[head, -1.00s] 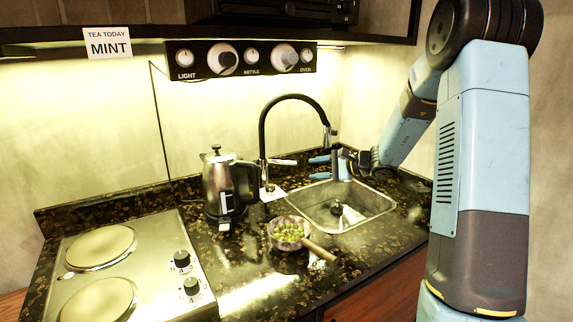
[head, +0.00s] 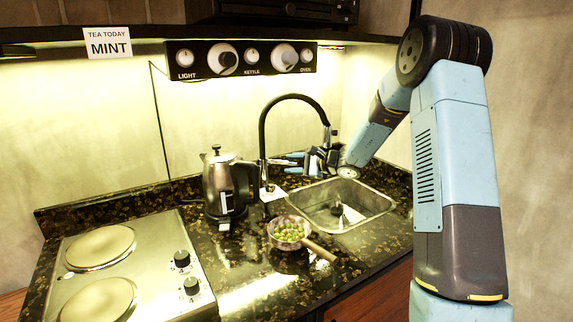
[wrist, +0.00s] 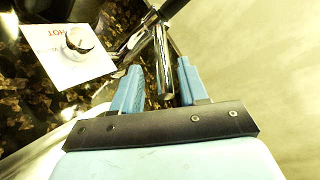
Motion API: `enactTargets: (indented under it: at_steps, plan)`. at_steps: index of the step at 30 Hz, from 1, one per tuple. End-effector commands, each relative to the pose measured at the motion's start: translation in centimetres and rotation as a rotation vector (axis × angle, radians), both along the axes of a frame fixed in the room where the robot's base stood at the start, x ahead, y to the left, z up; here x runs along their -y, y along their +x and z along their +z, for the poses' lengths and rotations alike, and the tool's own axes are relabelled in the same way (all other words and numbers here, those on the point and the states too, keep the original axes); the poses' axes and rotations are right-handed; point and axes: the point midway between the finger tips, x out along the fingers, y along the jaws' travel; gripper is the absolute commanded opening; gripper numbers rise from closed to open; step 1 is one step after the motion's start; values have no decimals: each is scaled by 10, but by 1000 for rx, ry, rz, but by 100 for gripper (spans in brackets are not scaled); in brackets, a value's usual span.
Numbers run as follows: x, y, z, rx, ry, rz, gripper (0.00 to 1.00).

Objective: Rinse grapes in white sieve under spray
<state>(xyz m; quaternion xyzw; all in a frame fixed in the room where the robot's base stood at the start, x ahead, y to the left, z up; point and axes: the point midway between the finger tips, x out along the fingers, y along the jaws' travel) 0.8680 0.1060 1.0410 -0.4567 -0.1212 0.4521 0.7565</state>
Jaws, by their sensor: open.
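The sieve (head: 271,232) sits on the counter in front of the sink. It is pale and round, with a brown handle pointing to the lower right. Green grapes (head: 289,231) lie in it. The black arched tap (head: 264,130) stands behind the sink, its spray head (head: 327,136) hanging over the sink's back. My gripper (head: 288,163) is at the tap's side lever, behind the sink. In the wrist view my gripper (wrist: 157,82) is open, with a chrome bar (wrist: 163,68) showing between its blue fingers. I cannot tell whether they touch it.
The steel sink (head: 375,207) holds a small dark object with a pale part (head: 340,211). A kettle (head: 218,185) stands left of the tap, and a two-plate hob (head: 130,270) further left. A white card marked HOT (wrist: 62,62) lies by the tap. Counter in front of the sieve is clear.

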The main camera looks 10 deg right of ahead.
Motion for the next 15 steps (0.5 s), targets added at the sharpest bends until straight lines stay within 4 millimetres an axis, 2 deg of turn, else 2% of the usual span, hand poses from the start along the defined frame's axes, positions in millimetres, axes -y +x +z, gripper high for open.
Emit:
enactTargets:
  at_steps: [6,15]
  plan:
    - [-19,13,-1,0,0,0,43]
    - [-23,16,-3,0,0,0,43]
